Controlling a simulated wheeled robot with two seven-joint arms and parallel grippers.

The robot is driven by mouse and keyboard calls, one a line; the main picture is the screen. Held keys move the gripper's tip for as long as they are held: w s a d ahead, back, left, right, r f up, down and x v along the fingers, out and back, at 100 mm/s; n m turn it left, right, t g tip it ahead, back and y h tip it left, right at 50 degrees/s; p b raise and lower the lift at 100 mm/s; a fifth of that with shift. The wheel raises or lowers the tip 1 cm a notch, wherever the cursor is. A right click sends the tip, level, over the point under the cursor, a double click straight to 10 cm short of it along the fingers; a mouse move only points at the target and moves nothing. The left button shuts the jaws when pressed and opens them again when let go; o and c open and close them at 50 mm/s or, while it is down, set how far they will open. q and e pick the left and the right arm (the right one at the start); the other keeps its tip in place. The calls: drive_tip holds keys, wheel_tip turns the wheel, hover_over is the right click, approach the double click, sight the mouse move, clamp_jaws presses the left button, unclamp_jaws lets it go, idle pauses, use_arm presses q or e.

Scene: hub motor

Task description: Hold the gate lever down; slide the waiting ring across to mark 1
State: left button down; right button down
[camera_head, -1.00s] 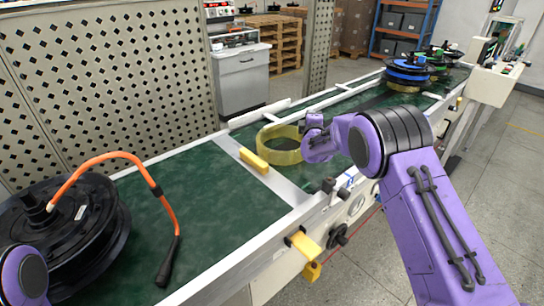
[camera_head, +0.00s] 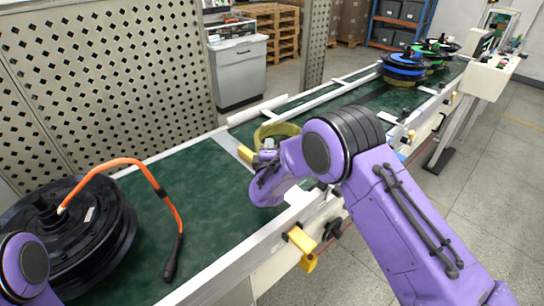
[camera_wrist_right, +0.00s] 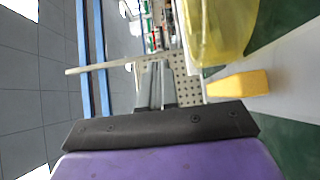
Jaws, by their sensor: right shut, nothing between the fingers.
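The waiting ring (camera_head: 275,130) is a yellow hoop on the green conveyor, partly hidden behind my right arm in the head view. It also shows close up in the right wrist view (camera_wrist_right: 222,28). A yellow block (camera_head: 246,155) sits at the pale cross bar beside the ring; it shows in the wrist view (camera_wrist_right: 238,83) too. My right gripper (camera_head: 268,146) is shut and empty, close to the ring's near side; I cannot tell if they touch. The yellow lever (camera_head: 300,240) sticks out of the conveyor's front side, clear of my gripper. My left gripper is out of view.
A black hub motor (camera_head: 75,230) with an orange cable (camera_head: 125,162) stands on the near left of the belt. Several hubs with blue and green parts (camera_head: 405,65) stand at the far end. A perforated panel (camera_head: 110,75) runs behind.

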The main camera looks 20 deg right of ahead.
wheel_tip(320, 180, down, 6)
drive_tip(key=shift+w+d+f+p, duration=0.1)
drive_tip(key=shift+p, duration=0.2)
drive_tip(key=shift+w+d+r+p, duration=0.1)
drive_tip(key=shift+d+r+p, duration=0.15)
drive_tip(key=shift+d+p, duration=0.05)
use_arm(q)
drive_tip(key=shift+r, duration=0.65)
use_arm(e)
drive_tip(key=shift+w+d+f, duration=0.1)
drive_tip(key=shift+d+f, duration=0.05)
drive_tip(key=shift+d, duration=0.05)
